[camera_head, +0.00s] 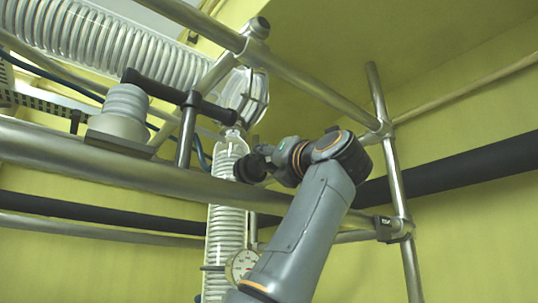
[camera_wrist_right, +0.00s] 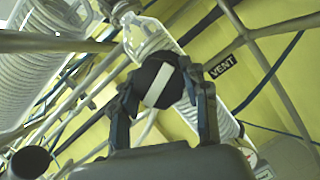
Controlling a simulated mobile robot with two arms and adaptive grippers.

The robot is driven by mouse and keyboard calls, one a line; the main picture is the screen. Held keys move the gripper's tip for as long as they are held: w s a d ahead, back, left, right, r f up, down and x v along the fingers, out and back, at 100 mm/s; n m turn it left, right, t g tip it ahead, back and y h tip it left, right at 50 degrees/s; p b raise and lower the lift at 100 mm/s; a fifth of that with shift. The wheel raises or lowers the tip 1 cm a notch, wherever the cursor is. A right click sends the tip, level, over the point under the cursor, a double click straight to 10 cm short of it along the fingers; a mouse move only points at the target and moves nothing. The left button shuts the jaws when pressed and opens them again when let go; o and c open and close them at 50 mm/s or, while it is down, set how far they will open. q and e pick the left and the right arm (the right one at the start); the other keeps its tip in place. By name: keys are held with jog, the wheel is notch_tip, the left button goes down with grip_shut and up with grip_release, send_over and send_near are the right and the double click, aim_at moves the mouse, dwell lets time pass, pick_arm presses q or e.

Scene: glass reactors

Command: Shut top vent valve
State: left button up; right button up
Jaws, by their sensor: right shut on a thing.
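The vent valve has a round black knob with a white bar across its face, seen in the right wrist view (camera_wrist_right: 158,83). My right gripper (camera_wrist_right: 160,90) has its two fingers on opposite sides of this knob and is shut on it. In the head view my right gripper (camera_head: 258,163) reaches up from the lower right to the knob, beside the vertical coiled glass column (camera_head: 226,220). There the gripper largely hides the knob. A black label reading VENT (camera_wrist_right: 222,66) shows just right of the knob in the wrist view. My left gripper is not in view.
A coiled glass condenser (camera_head: 100,45) runs along the upper left. A pressure gauge (camera_head: 242,265) sits low beside my forearm. A thick black pipe (camera_head: 460,172) runs behind at right.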

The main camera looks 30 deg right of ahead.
jog(key=shift+f+m, duration=0.1)
jog(key=shift+m, duration=0.2)
jog(key=o, duration=1.2)
jog(key=shift+c, duration=0.2)
